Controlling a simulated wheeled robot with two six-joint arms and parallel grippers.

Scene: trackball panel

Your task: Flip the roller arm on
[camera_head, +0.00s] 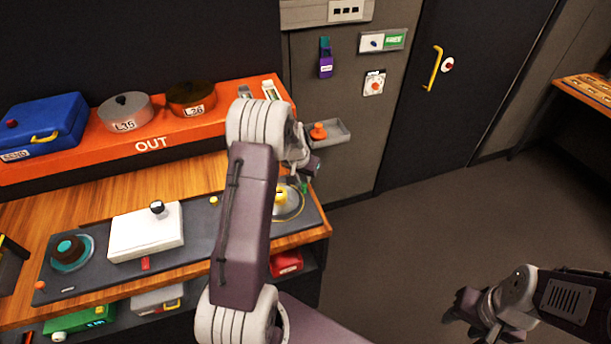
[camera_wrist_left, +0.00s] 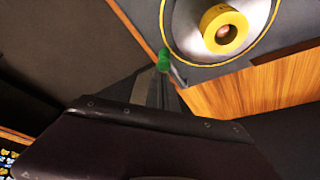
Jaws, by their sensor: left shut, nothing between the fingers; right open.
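A dark grey panel (camera_head: 200,235) lies on the wooden desk. At its right end is a round silver dish with a yellow knob (camera_head: 281,196), partly hidden behind my left arm. The wrist view shows this yellow knob (camera_wrist_left: 224,28) close up. A small green-tipped piece (camera_wrist_left: 163,60) on a thin metal stem is beside the dish; I cannot tell for sure that it is the roller arm. My left gripper (camera_wrist_left: 160,85) is shut and empty, its tips close to the green tip; contact is unclear. My right gripper (camera_head: 462,308) is open and empty, over the floor.
A white box with a black knob (camera_head: 145,232) and a teal-brown dial (camera_head: 70,250) are on the panel. An orange shelf (camera_head: 150,145) with pots and a blue case stands behind. A grey wall tray (camera_head: 335,133) is near my left wrist. The floor right is clear.

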